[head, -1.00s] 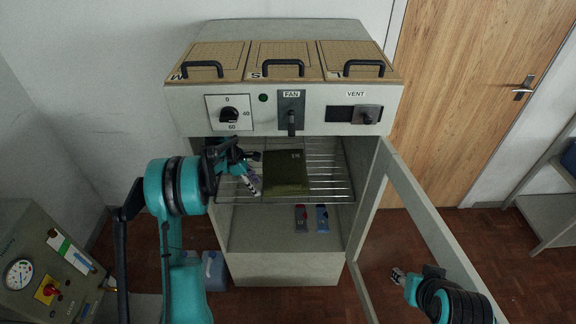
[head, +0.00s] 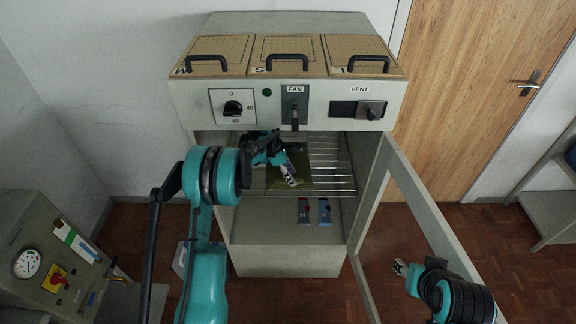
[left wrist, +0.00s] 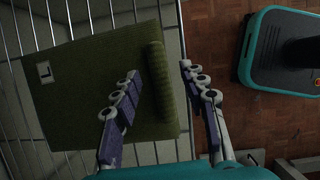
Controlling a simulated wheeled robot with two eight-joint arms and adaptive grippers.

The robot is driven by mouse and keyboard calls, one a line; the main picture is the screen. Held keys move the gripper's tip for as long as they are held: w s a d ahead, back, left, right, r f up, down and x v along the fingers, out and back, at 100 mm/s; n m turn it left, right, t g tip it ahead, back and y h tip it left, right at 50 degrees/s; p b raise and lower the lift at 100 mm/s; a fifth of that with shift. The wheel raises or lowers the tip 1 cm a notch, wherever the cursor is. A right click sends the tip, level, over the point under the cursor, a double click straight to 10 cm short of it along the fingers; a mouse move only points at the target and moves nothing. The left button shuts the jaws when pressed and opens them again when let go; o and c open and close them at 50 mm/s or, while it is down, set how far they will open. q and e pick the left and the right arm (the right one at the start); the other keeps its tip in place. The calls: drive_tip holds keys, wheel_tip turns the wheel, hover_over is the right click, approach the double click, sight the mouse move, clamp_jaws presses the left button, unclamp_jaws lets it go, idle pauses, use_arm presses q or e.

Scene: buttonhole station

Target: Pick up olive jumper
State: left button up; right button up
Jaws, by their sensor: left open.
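The olive jumper (head: 307,178) lies folded on the wire rack inside the open cabinet. In the left wrist view the jumper (left wrist: 80,95) shows a small white tag marked L and a thick rolled edge at its right. My left gripper (head: 290,178) is in front of and over the jumper, hiding part of it. In the left wrist view my left gripper (left wrist: 160,80) is open, with one finger over the jumper and the other beyond its rolled edge. My right gripper (head: 400,267) is low at the right, seen behind or through the open door; its jaws are too small to judge.
The wire rack (head: 335,165) has bare room right of the jumper. The open cabinet door (head: 433,225) stands at the right. A red item (head: 303,210) and a blue item (head: 324,210) lie on the cabinet floor. A gauge box (head: 45,245) stands at the left.

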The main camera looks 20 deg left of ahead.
use_arm(q)
drive_tip(key=shift+w+d+f+b, duration=0.15)
drive_tip(key=shift+f+b, duration=0.15)
drive_tip(key=shift+f, duration=0.3)
drive_tip(key=shift+f, duration=0.15)
clamp_jaws()
